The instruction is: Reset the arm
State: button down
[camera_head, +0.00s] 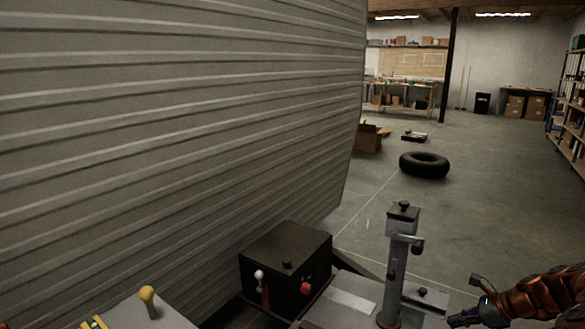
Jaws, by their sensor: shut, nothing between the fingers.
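My arm, copper and black, reaches in from the lower right of the head view. My gripper (458,319) is dark and low in the picture, pointing left; it is shut and holds nothing. It appears to the right of the grey upright jack post (397,262) on the trailer's front frame. I cannot tell how far apart they are in depth.
The camper's ribbed grey wall (170,120) fills the left. A black box (285,258) with a red knob (305,288) and a white-tipped lever (260,276) stands by it. A yellow knob (147,294) is lower left. A tire (424,165) lies on open floor beyond.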

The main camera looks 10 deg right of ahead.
jog(key=s+a+r+n+g+p, duration=0.25)
jog(key=a+r+n, duration=0.45)
jog(key=a+r, duration=0.5)
jog(key=s+a+r+n+g+p, duration=0.25)
jog(key=a+r+n, duration=0.5)
jog(key=a, duration=0.85)
jog(key=s+a+r+n+g+h+p, duration=0.25)
jog(key=s+a+n, duration=0.35)
jog(key=s, duration=0.6)
jog(key=s+d+r+n+h+p, duration=0.1)
jog(key=s+d+n+h+p, duration=0.1)
jog(key=s, duration=1.2)
jog(key=shift+s+r+n+h+p, duration=0.3)
jog(key=shift+n+h+p, duration=0.45)
jog(key=shift+n, duration=1)
